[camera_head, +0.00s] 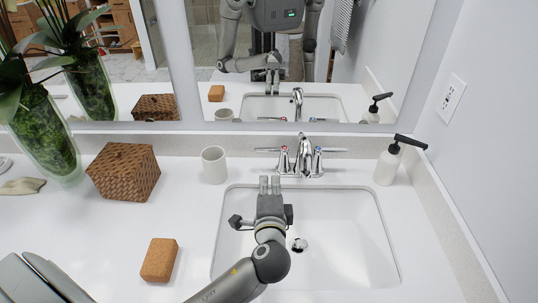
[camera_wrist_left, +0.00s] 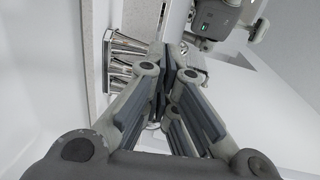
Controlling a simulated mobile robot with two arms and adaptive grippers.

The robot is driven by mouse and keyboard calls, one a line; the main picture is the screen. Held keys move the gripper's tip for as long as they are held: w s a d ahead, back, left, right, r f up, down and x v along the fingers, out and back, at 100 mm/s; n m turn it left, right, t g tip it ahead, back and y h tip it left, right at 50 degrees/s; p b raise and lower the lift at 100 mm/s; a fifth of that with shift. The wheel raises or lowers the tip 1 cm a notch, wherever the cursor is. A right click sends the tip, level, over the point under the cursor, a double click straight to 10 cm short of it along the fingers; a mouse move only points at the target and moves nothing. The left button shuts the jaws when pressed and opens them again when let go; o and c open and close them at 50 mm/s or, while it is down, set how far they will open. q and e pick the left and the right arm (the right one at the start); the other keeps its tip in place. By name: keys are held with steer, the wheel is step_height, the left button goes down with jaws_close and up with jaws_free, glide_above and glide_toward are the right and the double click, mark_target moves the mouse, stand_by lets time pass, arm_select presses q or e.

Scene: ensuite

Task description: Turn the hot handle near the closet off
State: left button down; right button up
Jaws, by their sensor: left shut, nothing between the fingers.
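The chrome faucet (camera_head: 303,158) stands behind the sink. Its left handle (camera_head: 284,161) has a red mark and a lever pointing left; its right handle (camera_head: 317,161) has a blue mark and a lever pointing right. My left gripper (camera_head: 269,182) reaches over the sink's back left part, fingers together and empty, just in front of and slightly left of the red-marked handle. I cannot tell whether it touches the handle. In the left wrist view, chrome faucet parts (camera_wrist_left: 122,62) show left of the shut fingers. No water stream is clear. My right gripper is not in view.
The white sink (camera_head: 345,235) is empty. A white cup (camera_head: 214,165) stands left of the faucet, a soap dispenser (camera_head: 389,164) right of it. A woven box (camera_head: 124,172), brown sponge block (camera_head: 159,259) and plant vase (camera_head: 45,140) are left. A mirror (camera_head: 340,95) rises behind.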

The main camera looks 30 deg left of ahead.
mark_target(268, 150)
arm_select(q)
steer(key=p+x, duration=0.2)
steer(key=x, duration=0.9)
steer(key=shift+w+a+p, duration=0.2)
steer(key=shift+w+p, duration=0.1)
steer(key=shift+p, duration=0.05)
steer(key=shift+w+a, duration=0.15)
steer(key=shift+w, duration=0.2)
steer(key=shift+w+a+f, duration=0.1)
steer(key=shift+w, duration=0.1)
steer(key=shift+w+a+f, duration=0.1)
steer(key=shift+w, duration=0.1)
steer(key=shift+w+a, duration=0.25)
steer(key=shift+a, duration=0.05)
steer(key=shift+r, duration=0.25)
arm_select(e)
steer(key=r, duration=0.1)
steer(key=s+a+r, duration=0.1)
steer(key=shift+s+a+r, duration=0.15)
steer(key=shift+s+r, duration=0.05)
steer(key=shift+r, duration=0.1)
